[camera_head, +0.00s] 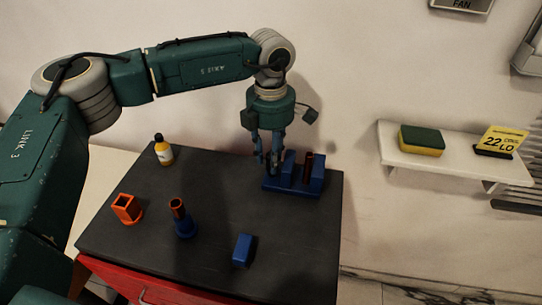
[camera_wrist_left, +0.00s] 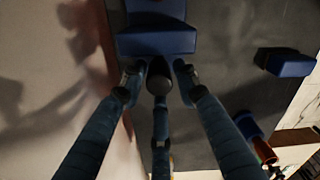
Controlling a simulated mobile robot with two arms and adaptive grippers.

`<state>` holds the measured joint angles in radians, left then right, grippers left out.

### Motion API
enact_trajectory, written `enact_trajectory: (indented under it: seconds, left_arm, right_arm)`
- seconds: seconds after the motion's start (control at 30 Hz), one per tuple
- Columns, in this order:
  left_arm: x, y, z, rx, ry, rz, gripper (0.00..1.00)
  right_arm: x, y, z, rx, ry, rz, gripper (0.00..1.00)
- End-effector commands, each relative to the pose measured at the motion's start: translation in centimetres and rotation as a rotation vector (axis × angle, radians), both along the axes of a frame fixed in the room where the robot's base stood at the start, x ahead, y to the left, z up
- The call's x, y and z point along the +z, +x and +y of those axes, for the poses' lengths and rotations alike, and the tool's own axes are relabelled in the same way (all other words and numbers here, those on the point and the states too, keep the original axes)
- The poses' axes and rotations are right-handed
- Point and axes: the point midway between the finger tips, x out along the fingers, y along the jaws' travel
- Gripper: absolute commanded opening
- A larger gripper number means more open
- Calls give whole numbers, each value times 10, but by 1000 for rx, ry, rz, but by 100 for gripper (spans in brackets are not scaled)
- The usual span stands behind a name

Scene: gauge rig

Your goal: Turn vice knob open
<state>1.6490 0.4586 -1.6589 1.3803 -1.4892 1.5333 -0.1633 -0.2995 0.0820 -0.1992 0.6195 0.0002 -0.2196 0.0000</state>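The blue vice (camera_head: 295,186) stands at the back right corner of the dark tabletop. A dark red cylinder (camera_head: 308,167) stands upright between its jaws. In the left wrist view the vice (camera_wrist_left: 155,42) is at the top, with its dark round knob (camera_wrist_left: 159,76) just below. My left gripper (camera_head: 268,162) points down at the left end of the vice. In the wrist view its three fingers (camera_wrist_left: 158,82) stand around the knob; I cannot tell whether they touch it. The knob is hidden by the fingers in the head view. My right gripper is not in view.
On the tabletop (camera_head: 210,260) are a yellow bottle (camera_head: 163,150), an orange square socket (camera_head: 127,208), a blue holder (camera_head: 185,226) with an orange-brown tube (camera_head: 177,206), and a blue block (camera_head: 243,249). A wall shelf (camera_head: 440,160) holds a sponge (camera_head: 421,140). The wall is close behind the vice.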

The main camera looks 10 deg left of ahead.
Motion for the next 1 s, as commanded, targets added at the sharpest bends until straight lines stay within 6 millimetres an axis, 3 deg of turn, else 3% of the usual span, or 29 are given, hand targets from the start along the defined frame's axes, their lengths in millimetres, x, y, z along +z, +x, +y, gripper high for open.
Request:
enact_trajectory:
  seconds: [0.17,0.6,0.8,1.0]
  left_arm:
    - [15,1,0,-1,-1,-3,31]
    - [102,0,0,1,-2,-3,31]
    - [118,0,1,1,0,-1,31]
    - [120,0,1,0,0,0,31]
  right_arm:
    - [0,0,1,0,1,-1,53]
    - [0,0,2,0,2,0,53]
    - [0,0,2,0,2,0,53]
    - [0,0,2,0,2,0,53]
